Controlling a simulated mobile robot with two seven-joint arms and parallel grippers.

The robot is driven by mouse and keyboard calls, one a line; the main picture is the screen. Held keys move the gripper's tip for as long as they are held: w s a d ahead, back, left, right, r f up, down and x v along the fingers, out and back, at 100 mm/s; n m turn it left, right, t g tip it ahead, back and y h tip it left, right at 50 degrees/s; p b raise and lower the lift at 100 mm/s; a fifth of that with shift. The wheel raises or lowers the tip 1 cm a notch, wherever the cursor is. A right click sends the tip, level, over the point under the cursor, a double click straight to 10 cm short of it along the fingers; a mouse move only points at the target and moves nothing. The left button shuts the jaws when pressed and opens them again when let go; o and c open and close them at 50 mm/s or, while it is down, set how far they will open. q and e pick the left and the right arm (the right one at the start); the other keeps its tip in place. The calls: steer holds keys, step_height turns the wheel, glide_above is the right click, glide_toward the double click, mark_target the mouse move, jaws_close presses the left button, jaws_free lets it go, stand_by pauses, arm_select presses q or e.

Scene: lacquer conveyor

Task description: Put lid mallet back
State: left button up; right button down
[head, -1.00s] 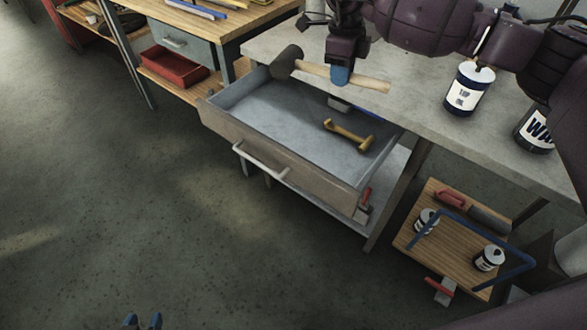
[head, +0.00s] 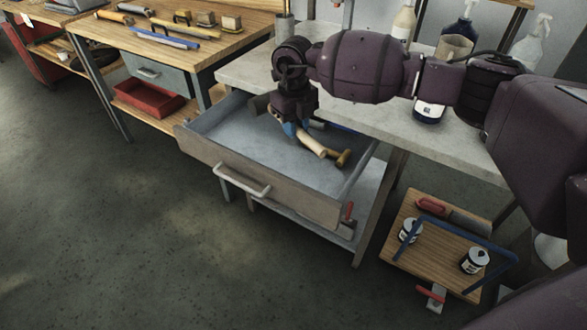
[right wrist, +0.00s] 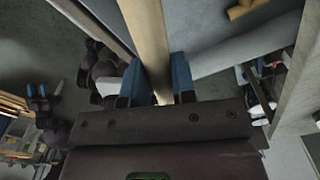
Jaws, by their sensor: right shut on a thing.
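The lid mallet has a dark head (head: 260,106) and a pale wooden handle (head: 313,145). My right gripper (head: 290,129) is shut on the handle, holding the mallet in or just above the open drawer (head: 243,172). In the right wrist view the handle (right wrist: 148,45) runs between the blue fingertips (right wrist: 167,80); the mallet's head is out of that view. I cannot tell whether the mallet touches the drawer floor. What seems to be my left gripper (right wrist: 42,92) is small at the left of the right wrist view, its opening unclear.
A brass-coloured tool (head: 343,158) lies in the drawer close to the handle's end. The grey worktop (head: 385,122) is above and behind the drawer. A low wooden stand (head: 440,258) with cans is at right. The floor in front is clear.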

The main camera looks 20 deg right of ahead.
steer(key=b, duration=0.1)
glide_above(295, 177)
step_height(295, 177, down, 7)
steer(key=shift+w+f, duration=0.1)
steer(key=shift+f, duration=1)
step_height(295, 177, down, 5)
steer(key=shift+f+b, duration=0.1)
steer(key=shift+b, duration=0.75)
steer(key=shift+r, duration=0.2)
